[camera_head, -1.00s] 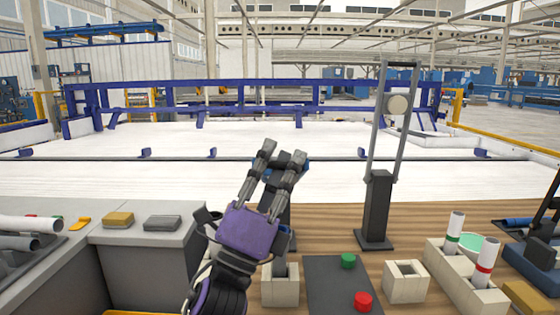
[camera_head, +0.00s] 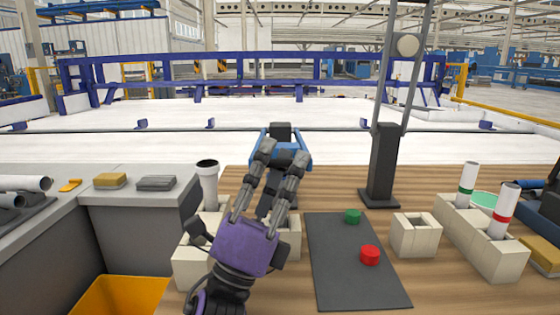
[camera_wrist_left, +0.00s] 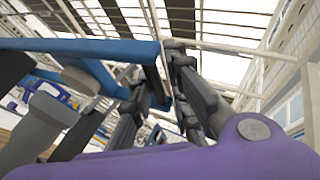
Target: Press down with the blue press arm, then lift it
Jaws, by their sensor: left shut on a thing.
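The blue press arm (camera_head: 295,150) shows behind and between the fingers of my left gripper (camera_head: 281,154). In the left wrist view a long blue bar (camera_wrist_left: 85,47) runs in from the left to the fingers. My left gripper is shut on this arm. Its purple palm (camera_head: 246,247) and the fingers hide much of the dark press stand. A white pipe (camera_head: 208,184) with a dark top ring stands upright just left of the gripper, in a beige block (camera_head: 190,266). In the left wrist view a pale round-ended piece (camera_wrist_left: 55,105) sits below the bar. My right gripper is out of view.
Another stand (camera_head: 383,160) with a tall grey frame and round disc is to the right. A dark mat (camera_head: 350,275) holds a green button (camera_head: 352,216) and a red button (camera_head: 370,255). Beige holders (camera_head: 415,235) and banded pipes (camera_head: 503,208) are farther right. A yellow bin (camera_head: 120,296) is lower left.

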